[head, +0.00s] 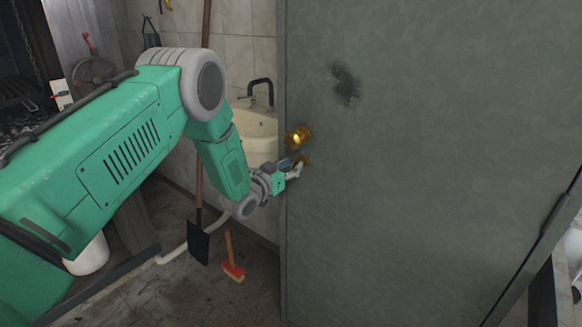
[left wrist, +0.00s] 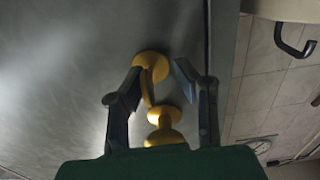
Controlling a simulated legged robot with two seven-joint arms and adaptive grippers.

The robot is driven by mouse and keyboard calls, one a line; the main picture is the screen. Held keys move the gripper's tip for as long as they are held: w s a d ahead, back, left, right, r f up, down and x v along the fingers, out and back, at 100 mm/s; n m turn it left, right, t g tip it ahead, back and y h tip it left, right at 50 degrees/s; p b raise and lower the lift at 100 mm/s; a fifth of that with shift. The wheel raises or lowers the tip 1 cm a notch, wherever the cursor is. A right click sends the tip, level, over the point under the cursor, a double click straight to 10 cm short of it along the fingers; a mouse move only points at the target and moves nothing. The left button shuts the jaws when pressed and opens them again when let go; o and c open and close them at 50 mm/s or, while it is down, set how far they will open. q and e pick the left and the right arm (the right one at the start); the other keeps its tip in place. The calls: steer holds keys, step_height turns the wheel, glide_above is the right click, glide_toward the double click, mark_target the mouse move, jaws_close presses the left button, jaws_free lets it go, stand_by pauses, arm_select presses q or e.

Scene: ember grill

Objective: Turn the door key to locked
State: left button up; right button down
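A grey-green metal door (head: 430,150) fills the right of the head view. A brass knob (head: 298,138) sits near its left edge, with the brass lock plate (head: 304,160) just below, partly hidden by my left gripper (head: 296,170). In the left wrist view, the yellow key (left wrist: 148,92) stands out from its round plate (left wrist: 151,62), and the knob (left wrist: 165,125) lies closer to my palm. My left gripper (left wrist: 160,72) is open, its fingers either side of the key. The left-hand fingertip is very near the key; I cannot tell if it touches. My right gripper is not in view.
A sink (head: 258,130) with a dark tap stands behind the door's left edge; it also shows in the left wrist view (left wrist: 285,8). A shovel (head: 198,240) and a red brush (head: 232,268) stand on the floor left of the door.

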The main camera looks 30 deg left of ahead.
arm_select(q)
steer(key=shift+d+r, duration=0.2)
steer(key=shift+d, duration=0.15)
jaws_close()
steer(key=shift+w+d+r, duration=0.1)
steer(key=shift+d+r, duration=0.05)
steer(key=shift+d, duration=0.35)
steer(key=shift+a+m, duration=0.3)
steer(key=shift+a, duration=0.2)
steer(key=shift+d, duration=0.15)
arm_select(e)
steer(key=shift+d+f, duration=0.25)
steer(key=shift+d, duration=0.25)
arm_select(q)
steer(key=shift+d+r+m, duration=0.1)
steer(key=shift+m, duration=0.2)
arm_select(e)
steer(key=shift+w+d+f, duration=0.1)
arm_select(q)
steer(key=shift+m, duration=0.4)
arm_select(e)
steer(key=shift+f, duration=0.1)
arm_select(q)
steer(key=shift+a, duration=0.2)
steer(key=shift+o, duration=0.9)
jaws_free()
